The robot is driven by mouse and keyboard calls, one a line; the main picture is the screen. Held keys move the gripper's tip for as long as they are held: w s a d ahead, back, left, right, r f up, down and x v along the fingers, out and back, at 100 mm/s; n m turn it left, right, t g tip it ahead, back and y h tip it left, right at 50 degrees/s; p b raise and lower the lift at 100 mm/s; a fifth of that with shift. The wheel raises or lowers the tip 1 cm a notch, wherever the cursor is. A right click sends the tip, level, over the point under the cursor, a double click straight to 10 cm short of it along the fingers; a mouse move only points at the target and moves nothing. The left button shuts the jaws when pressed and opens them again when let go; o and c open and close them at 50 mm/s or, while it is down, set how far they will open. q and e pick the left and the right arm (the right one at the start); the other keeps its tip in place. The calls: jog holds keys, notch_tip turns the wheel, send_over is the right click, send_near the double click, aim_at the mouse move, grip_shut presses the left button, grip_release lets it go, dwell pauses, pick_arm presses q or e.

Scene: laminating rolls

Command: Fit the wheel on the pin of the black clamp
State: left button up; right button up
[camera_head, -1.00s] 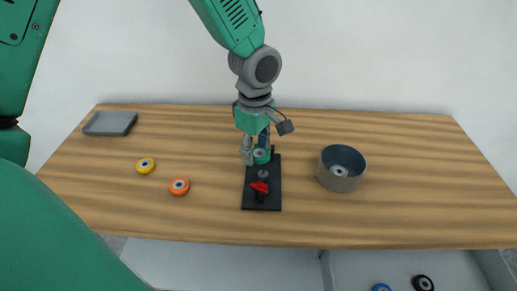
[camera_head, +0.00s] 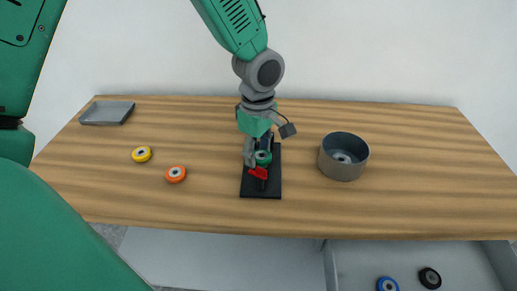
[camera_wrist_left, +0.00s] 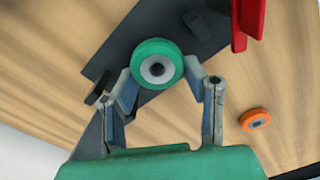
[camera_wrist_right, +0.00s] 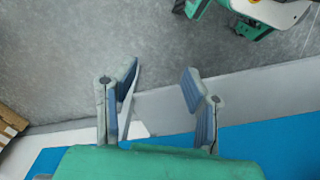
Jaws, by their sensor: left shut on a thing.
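My left gripper (camera_head: 260,152) is shut on a green wheel (camera_head: 263,158) with a pale hub and dark centre hole. In the left wrist view the wheel (camera_wrist_left: 157,64) sits between the two fingertips. The black clamp (camera_head: 262,190) lies flat on the table below, with a red lever (camera_head: 258,174) just in front of the wheel. The lever also shows at the top right of the left wrist view (camera_wrist_left: 246,18). The wheel is over the plate's middle and hides the pin; I cannot tell whether they touch. My right gripper (camera_wrist_right: 160,90) is open and empty.
An orange wheel (camera_head: 176,174) and a yellow wheel (camera_head: 142,154) lie left of the clamp. A grey tray (camera_head: 107,113) is at the back left. A grey bowl (camera_head: 343,170) stands close on the right. Blue (camera_head: 387,284) and black (camera_head: 429,278) wheels lie below the table's front edge.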

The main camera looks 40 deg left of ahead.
pick_arm(q)
jog(key=shift+w+d, duration=0.15)
jog(key=shift+d, duration=0.1)
jog(key=o, duration=1.3)
jog(key=shift+a, duration=0.25)
notch_tip(320, 180, up, 12)
jog(key=shift+a+f, duration=0.1)
jog(key=shift+a, duration=0.05)
